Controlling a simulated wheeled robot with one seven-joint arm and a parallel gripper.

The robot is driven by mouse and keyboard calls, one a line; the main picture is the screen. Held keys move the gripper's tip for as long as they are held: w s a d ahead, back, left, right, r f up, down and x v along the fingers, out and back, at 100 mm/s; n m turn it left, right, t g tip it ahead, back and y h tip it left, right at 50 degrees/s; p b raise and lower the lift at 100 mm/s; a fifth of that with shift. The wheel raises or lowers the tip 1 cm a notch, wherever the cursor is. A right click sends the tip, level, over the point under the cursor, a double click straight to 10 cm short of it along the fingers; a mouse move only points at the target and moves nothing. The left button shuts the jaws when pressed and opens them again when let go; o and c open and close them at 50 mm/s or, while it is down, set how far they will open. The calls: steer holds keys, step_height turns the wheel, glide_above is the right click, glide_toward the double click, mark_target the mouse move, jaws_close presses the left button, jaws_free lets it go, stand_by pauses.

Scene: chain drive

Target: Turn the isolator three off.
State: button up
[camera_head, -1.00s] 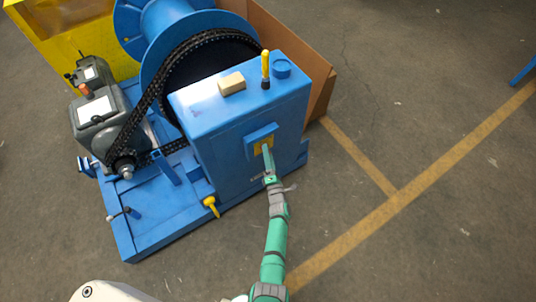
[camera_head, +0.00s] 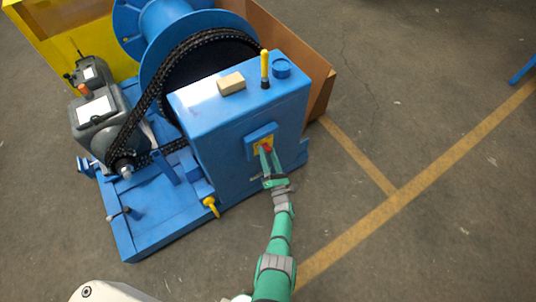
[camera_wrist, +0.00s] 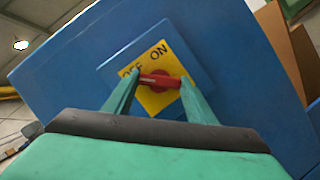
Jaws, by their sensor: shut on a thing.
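The isolator is a yellow plate (camera_wrist: 157,103) on a blue backing, with OFF and ON lettered on it and a red handle (camera_wrist: 160,81) at its middle. In the wrist view the handle lies nearly level, its left end just under the word OFF. My gripper (camera_head: 265,149) is shut on the handle, one green finger at each end. In the head view the isolator (camera_head: 258,139) is on the front face of the blue housing (camera_head: 225,150), and the red handle (camera_head: 267,149) shows between the fingertips. The fingers hide parts of the plate.
A chain (camera_head: 150,95) runs to the left.

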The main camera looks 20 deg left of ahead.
steer(key=o, duration=1.1)
steer(key=v, duration=1.1)
